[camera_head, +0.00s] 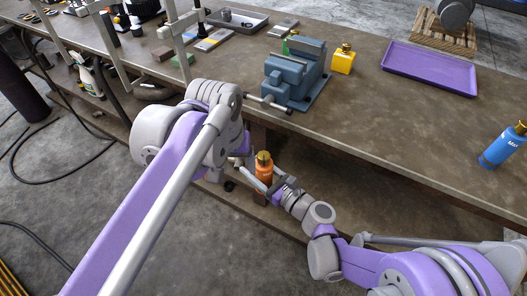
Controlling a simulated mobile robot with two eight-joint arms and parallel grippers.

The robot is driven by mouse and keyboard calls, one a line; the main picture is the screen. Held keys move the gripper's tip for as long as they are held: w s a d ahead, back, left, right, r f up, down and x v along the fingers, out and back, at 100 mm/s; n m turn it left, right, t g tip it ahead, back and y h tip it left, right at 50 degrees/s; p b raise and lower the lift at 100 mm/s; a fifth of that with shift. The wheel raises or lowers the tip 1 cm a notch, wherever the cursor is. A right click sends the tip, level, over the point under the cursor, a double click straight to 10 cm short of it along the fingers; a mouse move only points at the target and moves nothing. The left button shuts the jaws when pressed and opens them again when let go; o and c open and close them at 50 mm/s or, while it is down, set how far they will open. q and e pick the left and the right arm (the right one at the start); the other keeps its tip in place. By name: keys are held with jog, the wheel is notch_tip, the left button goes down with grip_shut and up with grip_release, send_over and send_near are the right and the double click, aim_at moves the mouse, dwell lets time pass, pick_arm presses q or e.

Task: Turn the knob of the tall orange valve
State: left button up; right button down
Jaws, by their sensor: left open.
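The orange valve (264,170) has a brass knob (264,155) on top. It is upright, low in front of the bench edge, apparently on the lower shelf. My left arm comes in from the left, and its large grey joint hides part of its forearm. My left gripper (256,180) is open beside the valve's lower body, below the knob. My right gripper (276,185) is close to the valve's right side; its fingers are small and partly hidden. I cannot tell whether either gripper touches the valve.
A blue-grey vise (292,78) stands at the bench's front edge. A purple tray (430,68) is at the back right. The benchtop (400,135) between them is clear.

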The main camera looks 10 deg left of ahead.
aim_at(264, 155)
pick_arm(q)
jog(key=w+d+r+n+g, duration=0.1)
jog(key=w+d+r, duration=0.2)
jog(key=r, duration=0.2)
jog(key=w+d+r+g, duration=0.1)
jog(key=w+d+r, duration=0.15)
jog(key=r, duration=0.25)
jog(key=f, duration=0.8)
jog(key=w+f, duration=0.1)
jog(key=f, duration=0.3)
jog(key=shift+a, duration=0.25)
jog(key=shift+r, duration=0.1)
grip_shut()
